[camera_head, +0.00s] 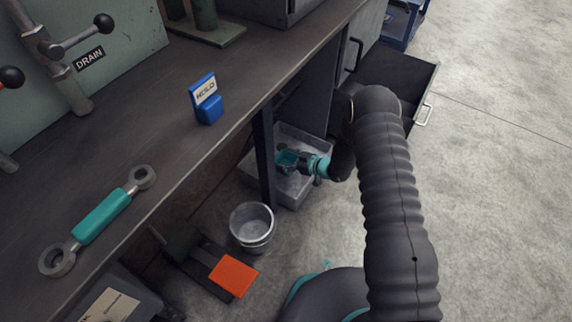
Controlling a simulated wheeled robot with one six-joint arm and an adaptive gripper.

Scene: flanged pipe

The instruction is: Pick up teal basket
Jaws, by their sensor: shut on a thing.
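A small teal basket (287,158) shows under the workbench, over the grey tub on the floor. My gripper (299,161) reaches in from the right and is shut on the basket's right side. The fingers are small and partly hidden, so the exact grip on the rim cannot be made out. I cannot tell whether the basket touches the tub.
The grey tub (292,189) stands behind a dark bench leg (265,150). A metal bucket (252,226) and an orange pedal (233,276) are nearby. An open drawer (398,82) juts out at upper right. The floor at right is clear.

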